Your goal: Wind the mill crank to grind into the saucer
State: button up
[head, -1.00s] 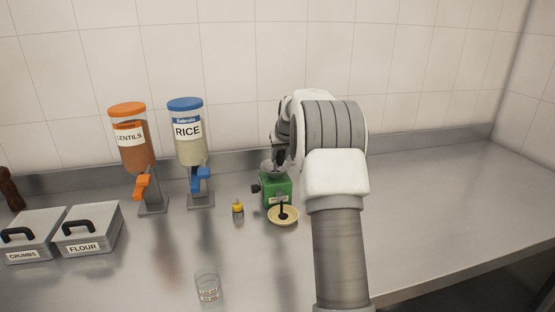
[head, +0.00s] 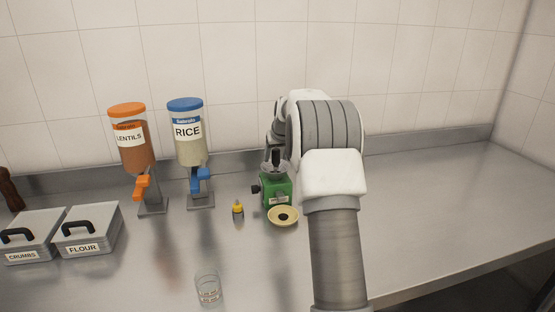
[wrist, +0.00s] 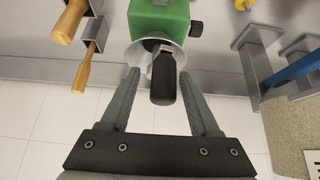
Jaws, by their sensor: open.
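The green mill (head: 277,190) stands on the steel counter, with a dark knob on its left side. It also shows at the top of the wrist view (wrist: 160,14). Its pale hopper (wrist: 140,50) is partly covered by the black crank handle (wrist: 163,85), which shows upright above the mill in the head view (head: 276,157). My gripper (wrist: 156,78) is open, with one finger on either side of the handle and visible gaps to it.
A small yellow-topped bottle (head: 238,211) stands left of the mill. The rice dispenser (head: 188,140) and lentils dispenser (head: 132,145) stand further left. A glass (head: 207,288) is in front. Wooden handles (wrist: 70,22) show beside the mill. The counter's right side is clear.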

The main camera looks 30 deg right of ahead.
jog(key=shift+p+v, duration=0.4)
jog(key=shift+v, duration=3.1)
